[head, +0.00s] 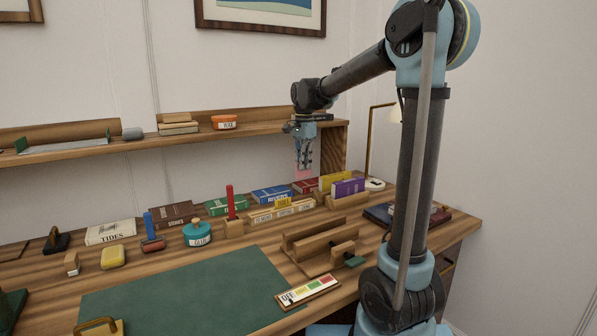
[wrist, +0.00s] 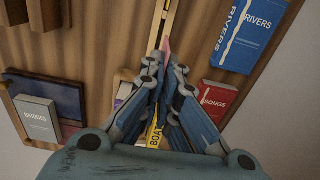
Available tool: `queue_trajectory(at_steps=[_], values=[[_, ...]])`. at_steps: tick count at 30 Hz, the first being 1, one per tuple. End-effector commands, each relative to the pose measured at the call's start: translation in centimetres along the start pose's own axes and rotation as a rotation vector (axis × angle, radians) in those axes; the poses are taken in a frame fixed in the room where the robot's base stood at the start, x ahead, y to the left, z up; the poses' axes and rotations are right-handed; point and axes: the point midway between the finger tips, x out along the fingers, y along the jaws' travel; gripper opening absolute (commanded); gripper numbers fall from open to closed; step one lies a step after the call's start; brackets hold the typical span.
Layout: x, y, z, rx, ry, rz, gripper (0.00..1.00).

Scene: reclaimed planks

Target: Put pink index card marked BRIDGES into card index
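My gripper (head: 304,163) is shut on the pink index card (head: 303,175), which hangs from the fingertips above the back right of the desk. In the wrist view the card (wrist: 167,46) shows only as a thin pink edge between the fingertips (wrist: 164,62); its marking cannot be read. The card index (head: 283,213) appears to be the low wooden box with pale labels on its front and a yellow tab on top. It stands below and slightly left of the card in the head view. The card is apart from it.
A blue RIVERS book (head: 272,195), a red book (head: 305,186) and a holder with yellow and purple books (head: 347,188) crowd the area below. A shelf (head: 270,129) runs behind. The green mat (head: 180,295) is mostly clear.

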Motion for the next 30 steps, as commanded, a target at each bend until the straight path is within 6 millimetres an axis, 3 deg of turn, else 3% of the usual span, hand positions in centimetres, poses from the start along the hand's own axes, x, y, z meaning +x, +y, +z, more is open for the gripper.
queue_trajectory(at_steps=[4,30], values=[[2.1,0.1,0.0,0.000,0.000,0.000,0.00],[8.4,0.1,0.0,0.000,0.000,0.000,0.00]])
